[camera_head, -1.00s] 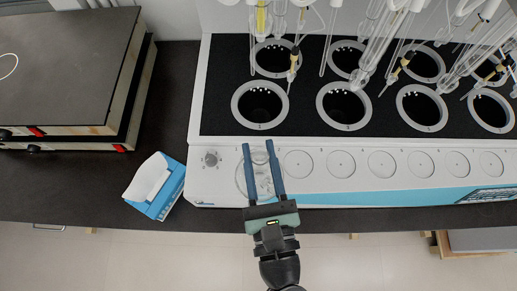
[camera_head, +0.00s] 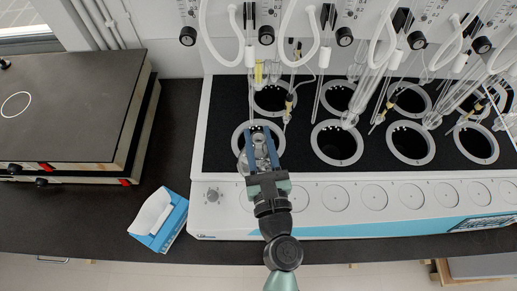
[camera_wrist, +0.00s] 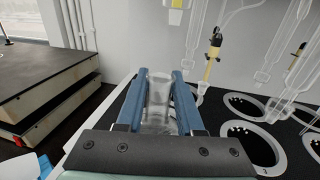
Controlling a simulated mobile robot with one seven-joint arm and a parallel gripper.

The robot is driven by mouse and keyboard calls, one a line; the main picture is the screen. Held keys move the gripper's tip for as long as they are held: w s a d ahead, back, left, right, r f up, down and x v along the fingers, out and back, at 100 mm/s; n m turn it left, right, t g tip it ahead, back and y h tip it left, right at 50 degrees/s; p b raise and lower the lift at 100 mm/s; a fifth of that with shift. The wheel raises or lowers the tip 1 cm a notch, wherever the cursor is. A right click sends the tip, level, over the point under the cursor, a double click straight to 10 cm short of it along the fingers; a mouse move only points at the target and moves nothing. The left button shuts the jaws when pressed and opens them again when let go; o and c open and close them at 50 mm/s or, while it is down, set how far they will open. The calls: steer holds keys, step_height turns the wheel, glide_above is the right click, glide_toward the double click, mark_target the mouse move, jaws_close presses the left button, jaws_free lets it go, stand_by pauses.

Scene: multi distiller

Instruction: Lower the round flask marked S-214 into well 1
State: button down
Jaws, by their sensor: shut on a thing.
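My gripper (camera_head: 258,130) is shut on a clear glass flask (camera_head: 260,152), held by its neck between the two blue fingers. In the wrist view the flask's neck (camera_wrist: 157,100) stands between the fingers; its body is mostly hidden and no S-214 mark is readable. In the head view the flask overlaps the front-left well (camera_head: 237,134), a dark round opening with a grey ring that I take for well 1. The flask and fingers cover much of that well. I cannot tell how high the flask is above the opening.
Glass tubes and a yellow-marked probe (camera_head: 290,98) hang just behind and right of the flask. Other empty wells, such as the neighbouring one (camera_head: 318,153), lie to the right. A blue tissue box (camera_head: 174,238) and a dark-topped stacked unit (camera_head: 75,105) stand left.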

mark_target(268, 167)
steer(key=w, duration=0.9)
step_height(268, 167, down, 8)
steer(key=b, duration=0.7)
steer(key=shift+w+r, duration=0.15)
steer(key=shift+w, duration=0.05)
steer(key=shift+f, duration=0.2)
steer(key=shift+c, duration=2.3)
jaws_free()
steer(key=s+b, duration=0.1)
steer(key=s, duration=0.3)
steer(key=s+d, duration=0.1)
steer(key=s, duration=0.3)
steer(key=s+d+b, duration=0.1)
steer(key=s, duration=0.3)
steer(key=shift+d+b, duration=0.1)
steer(key=shift+b, duration=0.2)
steer(key=shift+s, duration=0.4)
